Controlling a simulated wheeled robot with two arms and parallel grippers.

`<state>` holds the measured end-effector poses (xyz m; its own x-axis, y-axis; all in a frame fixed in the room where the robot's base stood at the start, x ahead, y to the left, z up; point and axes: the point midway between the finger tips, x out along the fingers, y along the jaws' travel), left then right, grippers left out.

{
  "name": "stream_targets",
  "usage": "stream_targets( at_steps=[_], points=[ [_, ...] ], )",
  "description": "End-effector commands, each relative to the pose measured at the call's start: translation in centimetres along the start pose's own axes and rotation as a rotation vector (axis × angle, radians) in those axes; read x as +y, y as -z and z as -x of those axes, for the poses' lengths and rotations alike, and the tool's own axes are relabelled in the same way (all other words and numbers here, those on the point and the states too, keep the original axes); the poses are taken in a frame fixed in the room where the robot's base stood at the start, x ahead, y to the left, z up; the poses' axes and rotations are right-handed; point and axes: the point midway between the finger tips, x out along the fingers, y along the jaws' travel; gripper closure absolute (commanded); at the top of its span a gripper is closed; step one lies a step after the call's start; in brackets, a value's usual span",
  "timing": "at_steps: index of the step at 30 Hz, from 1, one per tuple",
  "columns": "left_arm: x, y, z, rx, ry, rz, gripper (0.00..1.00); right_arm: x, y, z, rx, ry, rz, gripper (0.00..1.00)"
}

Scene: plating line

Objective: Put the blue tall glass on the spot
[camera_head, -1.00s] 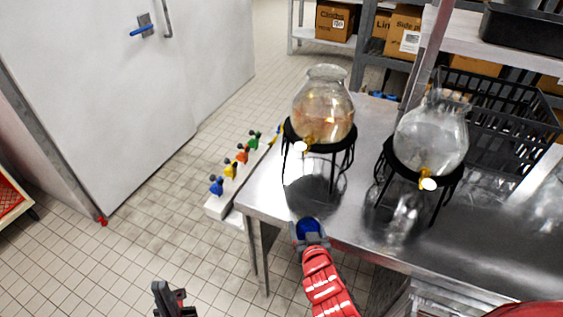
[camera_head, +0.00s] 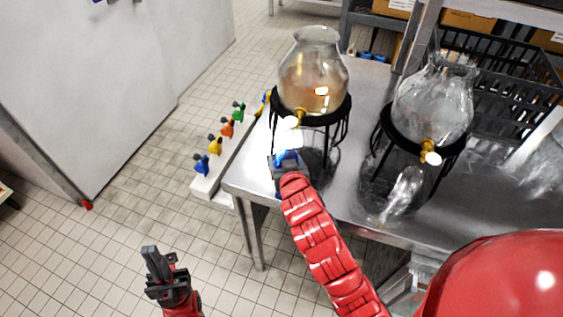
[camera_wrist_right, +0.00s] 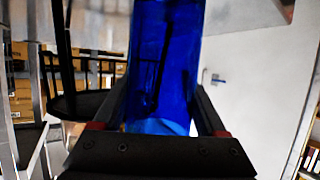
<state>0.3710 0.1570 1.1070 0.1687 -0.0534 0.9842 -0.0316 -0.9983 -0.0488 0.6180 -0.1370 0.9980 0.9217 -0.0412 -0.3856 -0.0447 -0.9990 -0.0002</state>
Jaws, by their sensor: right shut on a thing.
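My right gripper (camera_head: 287,163) is shut on the blue tall glass (camera_wrist_right: 163,65), which fills the middle of the right wrist view between the two fingers. In the head view only a small bit of the blue glass (camera_head: 284,156) shows past the gripper. It is at the table's left end, just below the left dispenser's tap (camera_head: 300,115). A bright white patch (camera_head: 289,138) shows beside the glass; I cannot tell if it is a mark or glare. The glass's base is hidden in the head view. My left gripper (camera_head: 152,252) hangs over the floor, away from the table, and looks empty.
The left dispenser (camera_head: 315,70) and right dispenser (camera_head: 433,105) stand on black wire stands on the steel table (camera_head: 345,190). A black crate (camera_head: 505,85) is behind. A white strip with several coloured taps (camera_head: 214,165) is left of the table.

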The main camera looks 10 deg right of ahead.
Motion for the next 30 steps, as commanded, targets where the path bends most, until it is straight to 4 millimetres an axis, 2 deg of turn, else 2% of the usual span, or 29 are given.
stream_targets(
  at_steps=[5, 13, 30],
  points=[
    [0.0, 0.0, 0.1, 0.001, 0.000, 0.000, 1.00, 0.6, -0.6, -1.2, 0.002, -0.001, 0.000, 1.00],
    [-0.1, 0.3, -1.7, 0.001, 0.000, 0.000, 1.00, 1.9, 0.5, -3.0, 0.003, -0.001, -0.001, 1.00],
    [-0.2, 0.7, -4.0, 0.001, 0.000, 0.000, 1.00, 4.2, 1.6, -6.9, 0.004, 0.000, -0.001, 1.00]
  ],
)
